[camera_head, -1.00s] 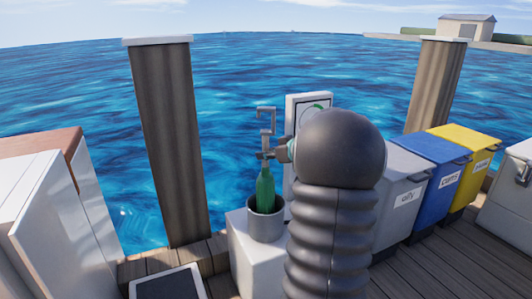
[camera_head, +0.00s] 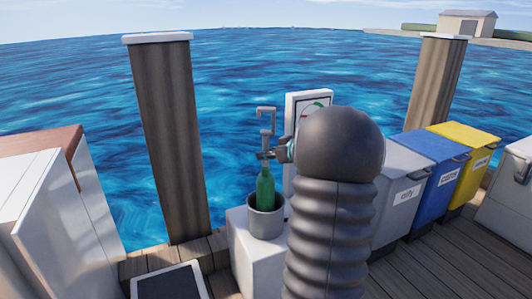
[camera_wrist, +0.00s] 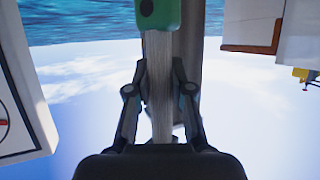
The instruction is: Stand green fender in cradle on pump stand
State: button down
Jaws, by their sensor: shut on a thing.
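The green fender (camera_head: 265,188) stands close to upright, its lower end inside the grey round cradle (camera_head: 266,225) on top of the white pump stand (camera_head: 252,259). The cradle wall hides its bottom, so I cannot tell whether it touches the floor. My gripper (camera_head: 266,155) is above it, shut on the pale strap at its top. In the wrist view, the strap (camera_wrist: 158,50) runs between the fingers of my gripper (camera_wrist: 160,78), and the fender's green end (camera_wrist: 158,14) shows at the top edge.
Grey, blue (camera_head: 440,160) and yellow (camera_head: 466,140) bins stand right. A wooden piling (camera_head: 170,140) and a white cabinet (camera_head: 60,230) are left. Open water lies behind.

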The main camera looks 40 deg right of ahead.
jog(key=c, duration=1)
grip_release()
jog(key=shift+o, duration=0.2)
jog(key=shift+s, duration=0.1)
jog(key=v, duration=1.2)
